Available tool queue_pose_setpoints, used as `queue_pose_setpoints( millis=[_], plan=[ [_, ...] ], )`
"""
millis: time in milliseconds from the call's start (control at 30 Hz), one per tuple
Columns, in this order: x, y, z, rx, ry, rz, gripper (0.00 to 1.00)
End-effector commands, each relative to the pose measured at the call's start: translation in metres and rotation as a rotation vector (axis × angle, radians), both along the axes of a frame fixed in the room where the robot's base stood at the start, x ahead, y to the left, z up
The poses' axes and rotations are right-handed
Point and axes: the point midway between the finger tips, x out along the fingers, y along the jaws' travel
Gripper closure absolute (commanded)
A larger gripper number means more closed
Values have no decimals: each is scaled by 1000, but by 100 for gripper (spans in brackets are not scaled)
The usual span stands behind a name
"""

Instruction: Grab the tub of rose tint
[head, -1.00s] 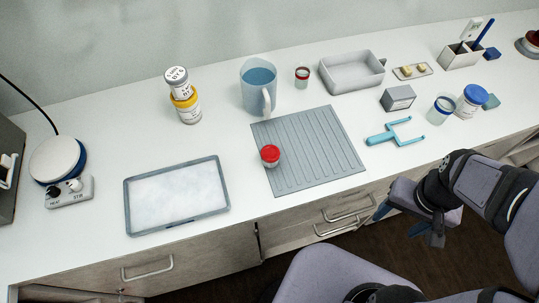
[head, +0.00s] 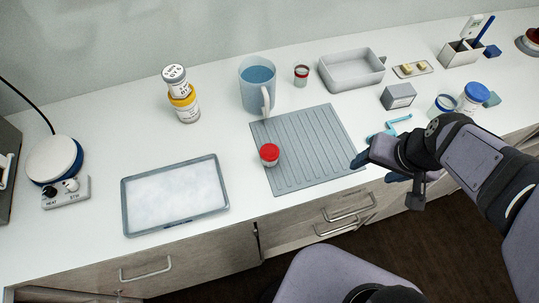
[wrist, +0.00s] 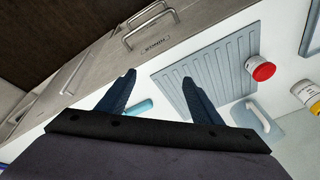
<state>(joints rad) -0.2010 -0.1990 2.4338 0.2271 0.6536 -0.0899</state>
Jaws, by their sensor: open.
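A small tub with a red lid (head: 269,153) stands upright on the left part of the grey ribbed mat (head: 315,150). It also shows at the right of the wrist view (wrist: 260,68); I cannot read its label. A small jar with a dark red band (head: 301,74) stands at the back, right of the jug; its label is too small to read. My gripper (head: 374,171) is open and empty at the mat's right front edge, well right of the red-lidded tub. In the wrist view both fingers (wrist: 158,80) are apart with nothing between them.
A blue jug (head: 257,88) stands behind the mat. Stacked tubs (head: 184,101) stand at the back left. A shallow tray of white stuff (head: 175,195) lies left of the mat. A turquoise forked tool (head: 397,122) is partly hidden by my arm. The mat's right part is clear.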

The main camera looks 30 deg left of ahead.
Motion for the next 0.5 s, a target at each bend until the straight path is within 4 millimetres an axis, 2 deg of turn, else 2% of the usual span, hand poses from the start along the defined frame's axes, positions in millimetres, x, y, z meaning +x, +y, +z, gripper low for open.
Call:
queue_pose_setpoints(
  millis=[33,133,300,400,500],
  plan=[
    [10,22,-2,33,-45,28,40],
    [32,69,1,111,-150,64,40],
    [63,165,17,255,-370,94,40],
    [70,211,26,313,-490,76,40],
    [68,245,33,341,-591,40,40]
  ],
)
